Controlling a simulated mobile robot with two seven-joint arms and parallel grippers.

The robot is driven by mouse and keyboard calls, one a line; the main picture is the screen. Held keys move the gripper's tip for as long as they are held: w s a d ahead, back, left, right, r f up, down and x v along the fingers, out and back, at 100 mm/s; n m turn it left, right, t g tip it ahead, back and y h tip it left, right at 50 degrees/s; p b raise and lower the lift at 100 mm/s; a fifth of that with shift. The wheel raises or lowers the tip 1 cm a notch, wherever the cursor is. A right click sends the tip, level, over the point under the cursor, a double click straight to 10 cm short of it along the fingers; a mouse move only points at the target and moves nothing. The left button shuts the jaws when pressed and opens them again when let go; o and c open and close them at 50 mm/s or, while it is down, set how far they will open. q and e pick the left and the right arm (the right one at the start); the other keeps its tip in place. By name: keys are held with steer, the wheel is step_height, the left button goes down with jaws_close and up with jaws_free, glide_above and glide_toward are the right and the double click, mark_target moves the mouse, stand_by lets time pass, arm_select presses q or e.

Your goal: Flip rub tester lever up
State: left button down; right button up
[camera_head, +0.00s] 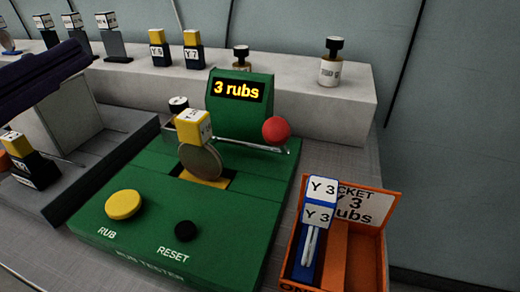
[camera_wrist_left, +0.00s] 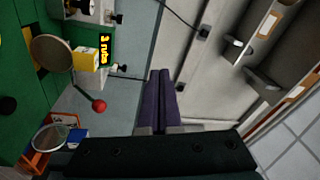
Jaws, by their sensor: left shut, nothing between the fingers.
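The green rub tester (camera_head: 215,235) stands in the middle of the head view, its display (camera_head: 238,90) reading "3 rubs". Its lever is a thin metal rod with a red ball (camera_head: 276,130) on its right side; the rod looks roughly level. The red ball also shows in the wrist view (camera_wrist_left: 99,105). A yellow and white block marked Y (camera_head: 194,127) sits behind a round disc (camera_head: 201,161) on the tester. My left gripper (camera_head: 82,58) is at the upper left of the head view, apart from the lever. Its purple fingers (camera_wrist_left: 162,88) are together and empty in the wrist view. My right gripper is not seen.
An orange box (camera_head: 369,264) with a blue and white Y 3 piece (camera_head: 320,192) stands right of the tester. A white ledge (camera_head: 300,100) behind carries bottles and several small blocks. A yellow RUB button (camera_head: 123,204) and black RESET button (camera_head: 184,231) are in front.

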arm_select(q)
steer(key=s+d+f+m+g+h+b, duration=0.2)
steer(key=f+m+h+b, duration=0.1)
steer(key=f+m+b, duration=0.1)
steer(key=s+d+f+m+g+h+b, duration=0.2)
steer(key=f+m+h+b, duration=0.2)
steer(key=f+m+b, duration=0.1)
steer(key=s+d+f+m+g+h+b, duration=0.1)
steer(key=s+d+f+m+h+b, duration=0.1)
steer(key=f+b, duration=0.4)
steer(key=shift+s+d+f+m+g+h+b, duration=0.1)
steer(key=shift+s+m+g+h+b, duration=0.1)
steer(key=shift+m+h, duration=0.3)
steer(key=shift+s+d+f+m+g+h+b, duration=0.1)
steer(key=shift+m+g+h, duration=0.15)
steer(key=shift+m, duration=0.45)
steer(key=shift+s+d+f+m+g+h, duration=0.1)
steer(key=shift+s+f+m+g+h, duration=0.05)
steer(key=shift+s+m+g+h, duration=0.15)
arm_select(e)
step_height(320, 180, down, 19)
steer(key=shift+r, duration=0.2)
